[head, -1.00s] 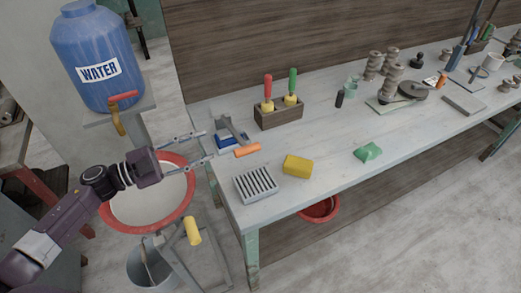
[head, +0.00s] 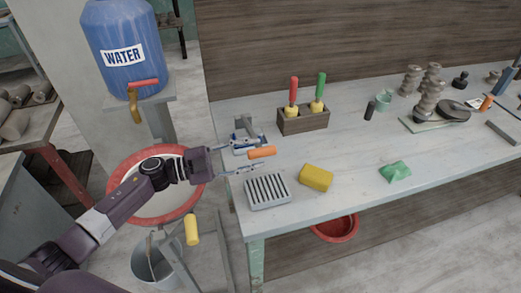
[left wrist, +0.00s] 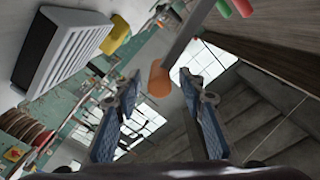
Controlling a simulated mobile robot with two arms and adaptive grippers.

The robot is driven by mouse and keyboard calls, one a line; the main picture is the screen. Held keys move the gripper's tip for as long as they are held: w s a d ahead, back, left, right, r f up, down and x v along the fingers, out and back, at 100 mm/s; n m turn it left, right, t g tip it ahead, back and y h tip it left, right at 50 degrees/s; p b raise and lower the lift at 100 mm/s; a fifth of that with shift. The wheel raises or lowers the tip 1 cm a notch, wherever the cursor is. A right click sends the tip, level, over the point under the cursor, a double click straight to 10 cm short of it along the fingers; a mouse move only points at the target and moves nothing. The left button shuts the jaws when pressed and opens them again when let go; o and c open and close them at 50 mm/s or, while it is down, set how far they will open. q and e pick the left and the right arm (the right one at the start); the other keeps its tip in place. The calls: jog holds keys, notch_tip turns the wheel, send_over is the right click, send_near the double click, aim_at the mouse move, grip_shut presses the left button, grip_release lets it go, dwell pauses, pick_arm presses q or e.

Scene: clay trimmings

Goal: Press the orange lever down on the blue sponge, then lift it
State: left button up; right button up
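The orange lever handle (head: 262,152) sits at the end of a grey lever arm near the table's left end. The arm is raised above a blue sponge (head: 240,149), which is partly hidden by the lever and my gripper. My left gripper (head: 248,158) is open, with its fingers pointing right at the handle's left side. In the left wrist view, the orange handle (left wrist: 159,79) shows ahead, between the two spread blue-padded fingers (left wrist: 168,92). I cannot tell whether a finger touches it. My right gripper is not in view.
A grey slotted rack (head: 267,191) lies close in front of the gripper. A yellow block (head: 316,177) and a green piece (head: 395,172) lie to the right. A wooden holder (head: 303,121) with red and green tools stands behind.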

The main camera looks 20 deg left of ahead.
pick_arm(q)
jog(key=x, duration=0.2)
jog(key=shift+w+d, duration=0.2)
jog(key=shift+f, duration=0.1)
grip_shut()
